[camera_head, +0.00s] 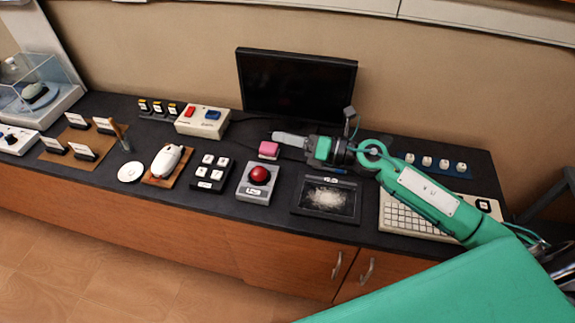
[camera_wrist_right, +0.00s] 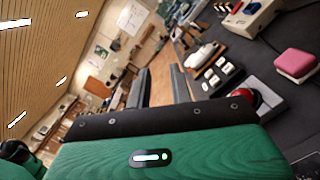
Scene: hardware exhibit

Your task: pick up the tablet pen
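The drawing tablet (camera_head: 325,198), a dark slab with a pale smudged patch, lies on the dark counter right of the middle in the head view. I cannot clearly make out its pen. A thin dark strip (camera_head: 333,170) lies along the tablet's far edge, too small to identify surely. My right gripper (camera_head: 276,136) is above the counter, beyond the tablet, pointing left in front of the monitor. In the right wrist view its two fingers (camera_wrist_right: 160,85) stand apart with nothing between them. My left gripper is not in view.
The pink block (camera_head: 269,149) is close to my right gripper. The red ball device (camera_head: 258,182) and black key pad (camera_head: 211,172) stand left of the tablet, the keyboard (camera_head: 408,215) right of it. The monitor (camera_head: 297,87) stands behind. A brown stick (camera_head: 118,132) stands upright at left.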

